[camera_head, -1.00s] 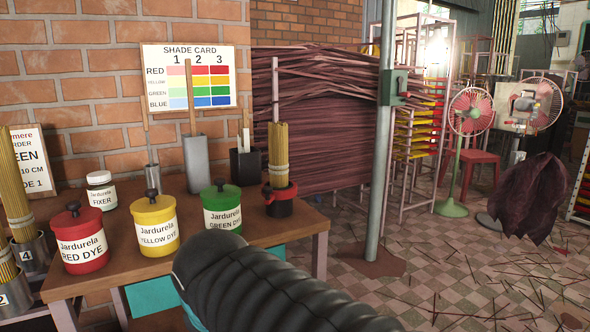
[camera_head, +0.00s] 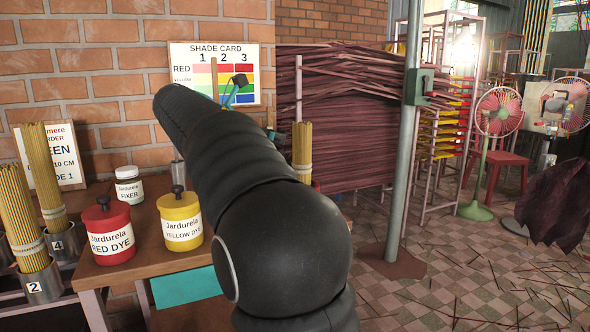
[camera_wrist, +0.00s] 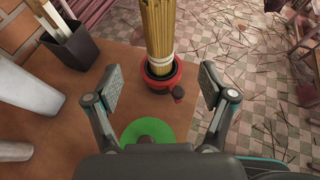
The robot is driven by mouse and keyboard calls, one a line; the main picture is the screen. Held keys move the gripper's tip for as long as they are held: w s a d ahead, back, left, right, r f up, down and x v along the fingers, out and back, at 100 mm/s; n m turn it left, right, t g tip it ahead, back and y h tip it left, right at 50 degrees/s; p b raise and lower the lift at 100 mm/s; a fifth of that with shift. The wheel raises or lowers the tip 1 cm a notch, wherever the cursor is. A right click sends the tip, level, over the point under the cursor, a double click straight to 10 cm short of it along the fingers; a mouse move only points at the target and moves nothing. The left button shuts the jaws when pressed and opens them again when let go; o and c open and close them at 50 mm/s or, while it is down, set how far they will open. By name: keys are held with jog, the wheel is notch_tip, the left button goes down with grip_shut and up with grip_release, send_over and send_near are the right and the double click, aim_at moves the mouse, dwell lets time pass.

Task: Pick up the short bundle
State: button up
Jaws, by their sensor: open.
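A bundle of tan sticks (camera_head: 302,145) with a pale band stands upright at the table's right end, its lower part partly hidden by my arm. In the wrist view this bundle (camera_wrist: 158,28) stands in a red-and-black holder (camera_wrist: 164,82). Two other stick bundles, which look longer, stand at the left in metal cups marked 2 (camera_head: 40,288) and 4 (camera_head: 62,247). My gripper (camera_wrist: 161,88) is open and empty, its fingers on either side of the holder in the picture, apart from the bundle. In the head view my gripper (camera_head: 236,86) shows small before the shade card.
Red (camera_head: 108,232) and yellow (camera_head: 180,222) dye jars and a white fixer jar (camera_head: 130,187) stand on the table. A green lid (camera_wrist: 148,131) lies below my gripper. A black box (camera_wrist: 68,43) is left of the bundle. A metal post (camera_head: 407,140) stands right of the table.

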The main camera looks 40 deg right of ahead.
aim_at(295, 146)
jog(key=b+x, duration=0.1)
jog(key=x, duration=1.2)
jog(key=shift+w+d+f, duration=0.1)
jog(key=shift+f, duration=0.05)
grip_shut()
